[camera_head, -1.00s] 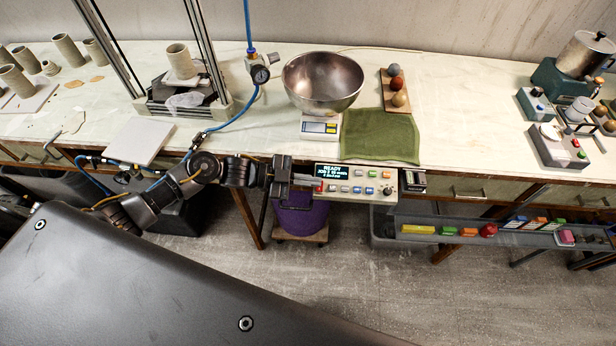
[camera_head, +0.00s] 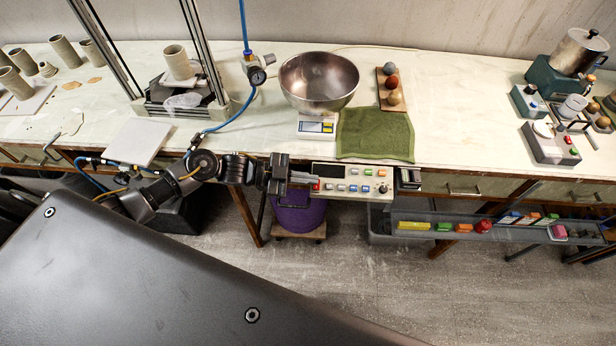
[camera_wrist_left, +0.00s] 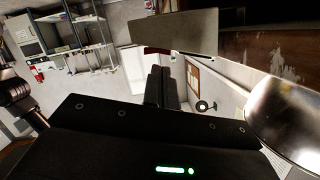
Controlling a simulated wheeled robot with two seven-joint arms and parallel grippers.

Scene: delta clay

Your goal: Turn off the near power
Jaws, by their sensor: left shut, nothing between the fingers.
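A pale control panel (camera_head: 352,178) with several coloured buttons and a dial hangs at the front edge of the table in the head view. Its display (camera_head: 324,169) is dark, with no readable text. A small red part (camera_head: 316,186) shows at the panel's left end. My left gripper (camera_head: 311,180) is shut and empty, its tips at that left end by the red part; I cannot tell if they touch it. The shut fingers also show in the left wrist view (camera_wrist_left: 161,88), below a grey plate-like surface (camera_wrist_left: 178,30). My right gripper is out of view.
A steel bowl (camera_head: 320,82) on a scale (camera_head: 317,126) and a green cloth (camera_head: 376,134) lie behind the panel. A purple bucket (camera_head: 298,216) stands below. A grey tray (camera_head: 385,222) with coloured blocks is at lower right. A blue hose runs at left.

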